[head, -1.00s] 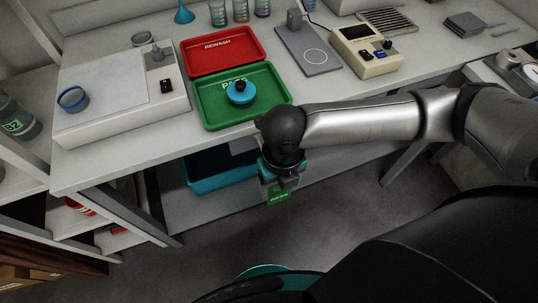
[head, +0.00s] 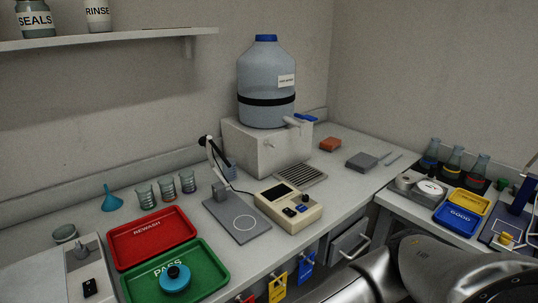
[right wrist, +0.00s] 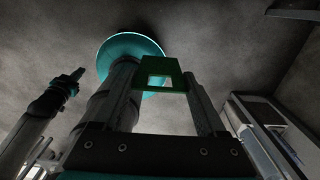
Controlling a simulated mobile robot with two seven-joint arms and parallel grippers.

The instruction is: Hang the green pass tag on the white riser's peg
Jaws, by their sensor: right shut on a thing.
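The green pass tag (right wrist: 176,74) is between the fingers of my right gripper (right wrist: 164,84) in the right wrist view. The gripper is shut on it, and an opening shows in the tag. In the head view my right arm is at the lower right, its gripper out of frame. The white riser (head: 245,150) stands at the back of the bench, with a small peg (head: 268,146) on its front face. The tag is well away from the peg. In the right wrist view, what looks like my left gripper (right wrist: 72,80) is at the left, too small to judge.
A large blue-capped bottle (head: 265,80) stands on the riser, its tap at the right. A meter (head: 288,207) and a grey stand (head: 237,222) are before the riser. Yellow (head: 277,289) and blue (head: 306,268) tags hang at the bench front. Red (head: 150,237) and green (head: 205,265) trays lie left.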

